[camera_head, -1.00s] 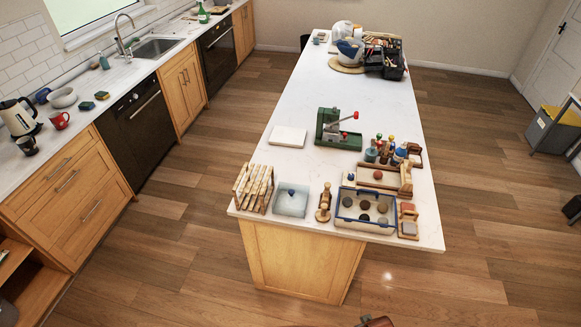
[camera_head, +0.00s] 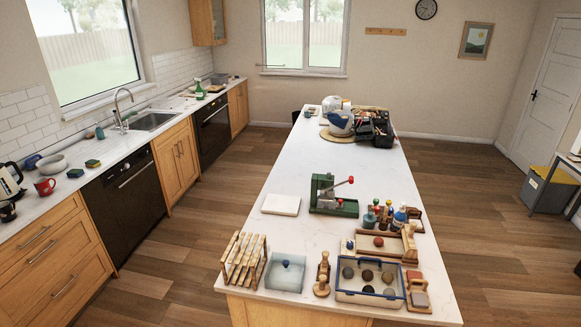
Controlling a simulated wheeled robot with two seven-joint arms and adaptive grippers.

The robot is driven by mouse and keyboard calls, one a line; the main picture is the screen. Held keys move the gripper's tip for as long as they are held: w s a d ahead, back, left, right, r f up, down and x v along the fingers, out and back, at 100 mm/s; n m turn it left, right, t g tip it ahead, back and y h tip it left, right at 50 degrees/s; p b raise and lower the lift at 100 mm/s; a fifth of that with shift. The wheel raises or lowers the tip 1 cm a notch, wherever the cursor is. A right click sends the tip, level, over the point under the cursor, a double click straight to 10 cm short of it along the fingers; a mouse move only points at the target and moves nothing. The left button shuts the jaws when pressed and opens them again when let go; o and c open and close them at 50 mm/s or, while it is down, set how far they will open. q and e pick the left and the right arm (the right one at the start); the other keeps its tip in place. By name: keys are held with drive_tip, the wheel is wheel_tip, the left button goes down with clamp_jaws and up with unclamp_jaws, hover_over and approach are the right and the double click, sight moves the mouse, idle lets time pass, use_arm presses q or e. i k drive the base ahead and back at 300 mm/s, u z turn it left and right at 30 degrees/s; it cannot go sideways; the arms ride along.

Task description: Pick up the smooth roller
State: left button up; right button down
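I cannot single out the smooth roller for certain. The pottery tools stand at the near end of the white island (camera_head: 330,155). A slatted wooden rack (camera_head: 243,260) is at the left, with long pale pieces across it. A small upright wooden tool (camera_head: 322,277) stands between a lidded pale blue box (camera_head: 287,272) and a blue-rimmed tray (camera_head: 372,297) with several round balls. A wooden piece with a grey pad (camera_head: 418,291) is to the tray's right. Neither of my grippers is in view.
A wooden tray with a red ball (camera_head: 379,241) and several bottles (camera_head: 385,214) stand behind the blue-rimmed tray. A green press (camera_head: 333,196) and a white slab (camera_head: 281,204) are farther back. The island's middle is clear. Wooden floor surrounds it.

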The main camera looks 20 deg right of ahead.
sight(411, 234)
drive_tip(key=z, duration=1.45)
